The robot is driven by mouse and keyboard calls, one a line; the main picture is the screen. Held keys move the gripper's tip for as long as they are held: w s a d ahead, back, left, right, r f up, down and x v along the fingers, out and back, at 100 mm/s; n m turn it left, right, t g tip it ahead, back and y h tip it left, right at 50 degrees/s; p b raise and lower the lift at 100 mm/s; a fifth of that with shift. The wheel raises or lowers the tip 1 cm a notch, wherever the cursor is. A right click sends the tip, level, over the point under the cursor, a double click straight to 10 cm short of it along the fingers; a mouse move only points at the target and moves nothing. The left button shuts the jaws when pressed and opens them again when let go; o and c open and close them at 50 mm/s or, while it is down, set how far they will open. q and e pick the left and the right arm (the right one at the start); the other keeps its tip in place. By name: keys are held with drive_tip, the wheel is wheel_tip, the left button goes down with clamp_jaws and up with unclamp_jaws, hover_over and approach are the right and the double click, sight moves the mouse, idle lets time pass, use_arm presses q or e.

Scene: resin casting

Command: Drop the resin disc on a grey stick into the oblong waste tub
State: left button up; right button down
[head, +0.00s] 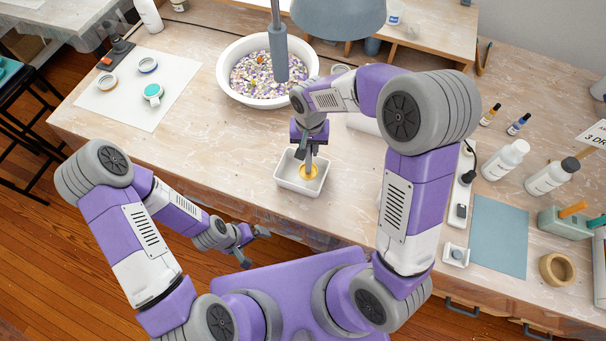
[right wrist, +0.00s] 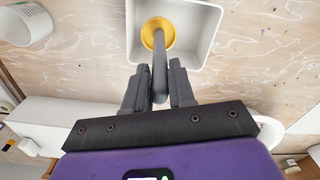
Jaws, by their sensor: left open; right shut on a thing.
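The resin disc (head: 309,172) is yellow and round, on the end of a grey stick. In the right wrist view the disc (right wrist: 158,34) shows at the far end of the grey stick (right wrist: 160,68). My right gripper (right wrist: 160,88) is shut on the stick, which points down. The disc is over or inside the white oblong waste tub (head: 288,184); I cannot tell whether it touches the floor. The tub (right wrist: 205,48) frames the disc in the wrist view. My left gripper (head: 258,235) is open and empty, near the table's front edge.
A large white bowl of coloured chips (head: 230,92) stands behind the tub, under a hanging grey lamp. A white sheet (head: 128,108) with several small round pieces lies left. Bottles (head: 505,160) and a blue mat (head: 498,235) are at right. Bare table lies left of the tub.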

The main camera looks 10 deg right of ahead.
wheel_tip(320, 180, down, 4)
drive_tip(key=shift+w+r+b, duration=0.1)
drive_tip(key=shift+r+b, duration=0.15)
drive_tip(key=shift+b, duration=0.8)
use_arm(q)
wheel_tip(320, 180, down, 3)
drive_tip(key=shift+w+r, duration=0.1)
drive_tip(key=shift+r, duration=0.05)
use_arm(e)
drive_tip(key=c, duration=0.9)
unclamp_jaws()
drive_tip(key=shift+o, duration=0.2)
wheel_tip(320, 180, up, 8)
drive_tip(key=shift+f+p, duration=0.15)
drive_tip(key=shift+p, duration=0.85)
use_arm(q)
wheel_tip(320, 180, up, 2)
